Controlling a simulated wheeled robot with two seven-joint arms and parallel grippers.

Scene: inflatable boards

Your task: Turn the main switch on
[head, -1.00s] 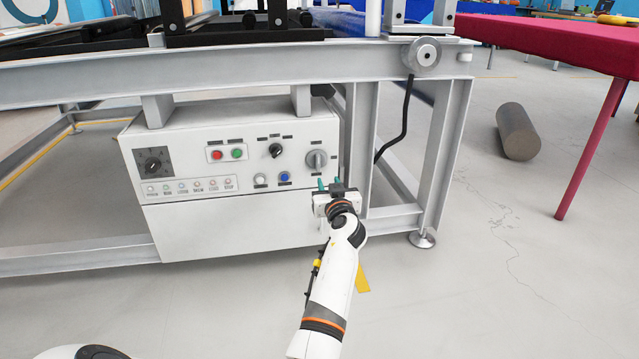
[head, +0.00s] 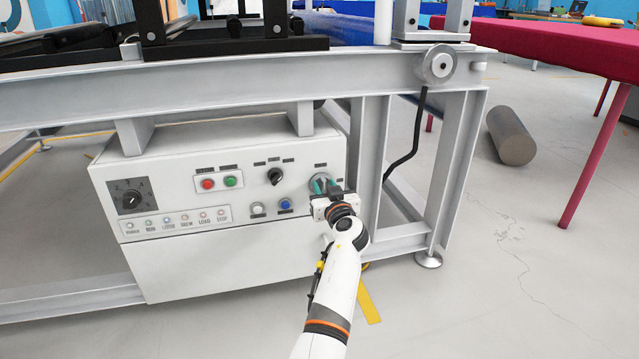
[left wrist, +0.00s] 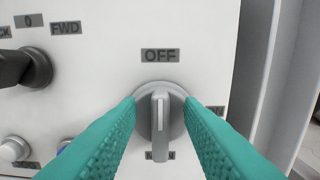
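The main switch is a grey round rotary knob (left wrist: 160,122) with a raised bar handle, at the right end of the white control panel (head: 230,255). Its bar stands vertical, below a label reading OFF (left wrist: 160,55). A label below the knob is mostly hidden by the bar. My left gripper (head: 324,185) is in front of the knob, with its two teal fingers (left wrist: 161,104) spread to either side of the bar. Gaps show between the bar and both fingers, so it is open and holds nothing. My right gripper is out of view.
The panel also has a black selector (head: 275,176), red (head: 208,184) and green (head: 230,181) buttons, a white button (head: 257,209), a blue button (head: 285,204) and a dark dial (head: 131,198). A grey frame leg (head: 368,150) stands close to the knob's right.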

